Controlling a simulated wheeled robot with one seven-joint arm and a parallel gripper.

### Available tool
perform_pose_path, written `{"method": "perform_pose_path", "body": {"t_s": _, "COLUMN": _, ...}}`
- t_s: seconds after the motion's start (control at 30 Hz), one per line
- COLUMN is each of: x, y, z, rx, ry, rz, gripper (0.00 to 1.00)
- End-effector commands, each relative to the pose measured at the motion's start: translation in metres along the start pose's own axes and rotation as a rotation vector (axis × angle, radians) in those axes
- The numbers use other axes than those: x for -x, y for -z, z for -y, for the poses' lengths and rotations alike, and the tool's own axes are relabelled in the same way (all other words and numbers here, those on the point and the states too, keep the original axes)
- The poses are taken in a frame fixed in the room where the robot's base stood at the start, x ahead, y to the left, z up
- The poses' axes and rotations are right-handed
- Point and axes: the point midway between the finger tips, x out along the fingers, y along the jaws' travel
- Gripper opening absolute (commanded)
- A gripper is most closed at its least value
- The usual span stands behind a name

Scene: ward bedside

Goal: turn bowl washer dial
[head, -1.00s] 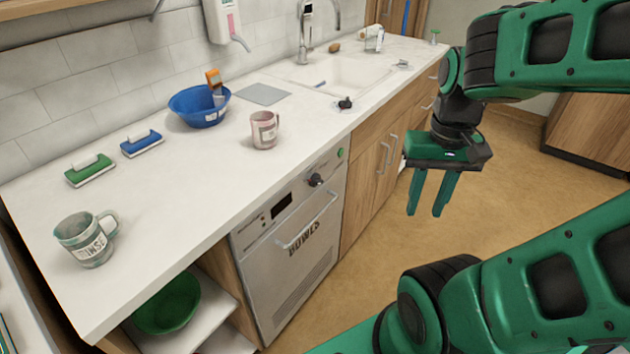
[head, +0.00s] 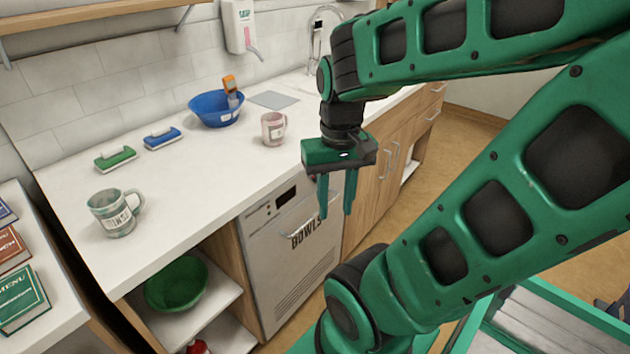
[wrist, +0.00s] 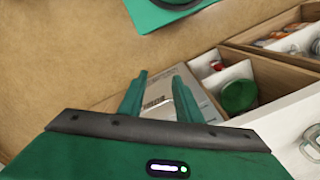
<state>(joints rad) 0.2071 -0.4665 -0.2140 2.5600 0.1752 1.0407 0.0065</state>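The bowl washer (head: 287,262) is a pale grey front marked BOWLS, built in under the white counter. A dark display sits on its upper panel, and its bar handle (head: 298,228) is partly covered by my gripper. The dial is hidden behind my gripper in the head view. My gripper (head: 335,212) points down with its two green fingers apart and nothing between them, in front of the washer's upper right. In the wrist view the washer front (wrist: 192,90) shows between and beyond the fingers (wrist: 160,95). I cannot tell whether the gripper touches it.
On the counter (head: 205,185) stand a green-grey mug (head: 112,215), a pink mug (head: 273,130), a blue bowl (head: 215,112) and two brushes. An open shelf left of the washer holds a green bowl (head: 178,288). Menus (head: 22,300) lie at far left.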

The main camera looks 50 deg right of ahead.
Motion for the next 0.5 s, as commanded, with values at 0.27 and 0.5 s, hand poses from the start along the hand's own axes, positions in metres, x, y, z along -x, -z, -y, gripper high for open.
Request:
{"method": "perform_pose_path", "body": {"t_s": 0.27, "x": 0.001, "y": -0.002, "z": -0.002, "rx": 0.002, "ry": 0.001, "rz": -0.002, "gripper": 0.48}}
{"method": "perform_pose_path", "body": {"t_s": 0.5, "x": -0.004, "y": 0.004, "z": -0.004, "rx": 0.038, "ry": 0.002, "rz": 0.006, "gripper": 0.52}}
